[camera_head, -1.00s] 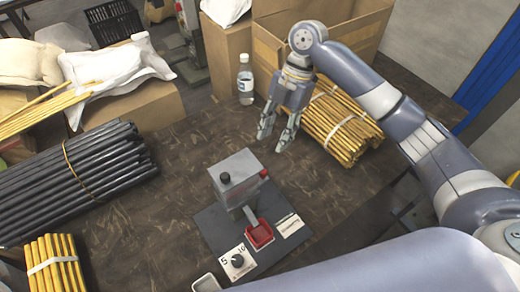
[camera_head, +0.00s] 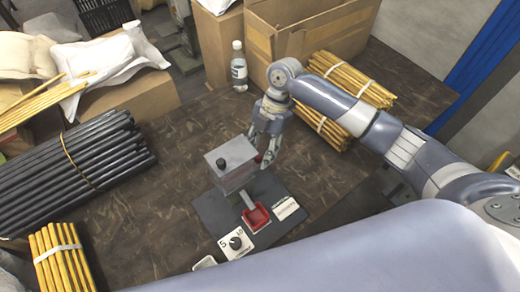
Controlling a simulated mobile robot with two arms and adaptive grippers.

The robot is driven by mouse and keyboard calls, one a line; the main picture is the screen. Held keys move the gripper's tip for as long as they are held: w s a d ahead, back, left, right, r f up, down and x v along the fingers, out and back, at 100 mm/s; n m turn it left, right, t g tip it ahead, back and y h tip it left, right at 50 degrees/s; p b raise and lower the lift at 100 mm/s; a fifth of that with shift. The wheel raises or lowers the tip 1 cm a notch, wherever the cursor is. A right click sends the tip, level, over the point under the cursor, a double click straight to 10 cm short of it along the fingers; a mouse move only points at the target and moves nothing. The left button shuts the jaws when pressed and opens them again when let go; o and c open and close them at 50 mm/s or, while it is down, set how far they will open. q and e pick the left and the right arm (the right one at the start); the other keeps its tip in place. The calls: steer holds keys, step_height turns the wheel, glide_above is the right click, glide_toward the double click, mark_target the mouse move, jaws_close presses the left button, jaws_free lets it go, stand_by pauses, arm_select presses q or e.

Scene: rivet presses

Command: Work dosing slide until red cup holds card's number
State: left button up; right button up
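The grey dosing press (camera_head: 231,167) with a black knob on top stands on a dark base plate (camera_head: 215,212) on the table. The red cup (camera_head: 256,217) sits in front of it, under a pale chute; I cannot make out its contents. A white card (camera_head: 284,207) with small print lies right of the cup; its text is too small to read. A dial plate (camera_head: 236,243) with a black knob is at the front. My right gripper (camera_head: 262,160) points down at the press's right side, by the red slide end, which it partly hides; contact is unclear. My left gripper is not visible.
Bundled black rods (camera_head: 70,170) lie at left, with yellow rods (camera_head: 62,258) below them. More yellow bundles (camera_head: 340,95) lie behind my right arm. A water bottle (camera_head: 239,66) and an open cardboard box (camera_head: 310,38) stand at the back. Bare tabletop lies left of the press.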

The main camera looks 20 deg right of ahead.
jaws_close()
steer(key=d, duration=0.1)
steer(key=w+d, duration=0.1)
steer(key=d, duration=0.1)
steer(key=shift+w+d, duration=0.3)
steer(key=shift+d, duration=0.05)
steer(key=shift+r, duration=0.1)
jaws_free()
steer(key=shift+d, duration=0.1)
steer(key=v, duration=1.2)
steer(key=shift+s, duration=0.1)
